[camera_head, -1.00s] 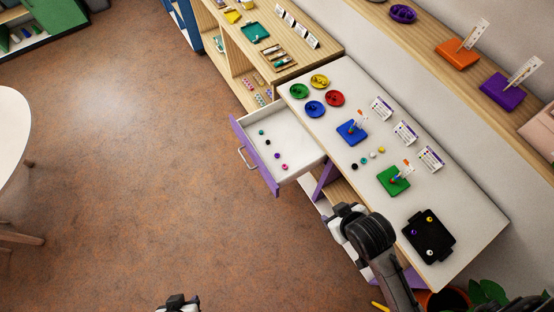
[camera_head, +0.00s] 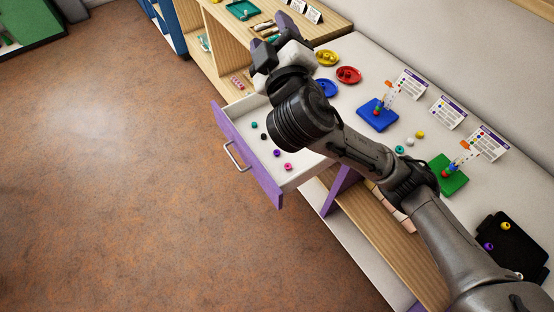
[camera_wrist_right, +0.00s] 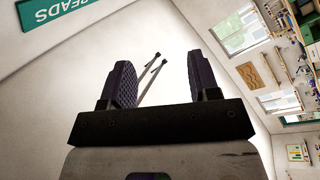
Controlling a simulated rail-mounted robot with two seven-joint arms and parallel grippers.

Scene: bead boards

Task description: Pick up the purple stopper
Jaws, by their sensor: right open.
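A small purple piece (camera_head: 277,153) lies in the open drawer (camera_head: 238,113), beside a pink one (camera_head: 288,167). Another purple piece (camera_head: 489,246) sits in the black tray (camera_head: 520,243) at the lower right. I cannot tell which of these is the stopper. My left gripper is out of view.
The white counter (camera_head: 372,58) holds a blue board (camera_head: 377,115), a green board (camera_head: 449,178), loose beads, cards and coloured dishes, including a red one (camera_head: 349,75). My right arm crosses the counter and hides part of it and of the drawer. Open floor lies left.

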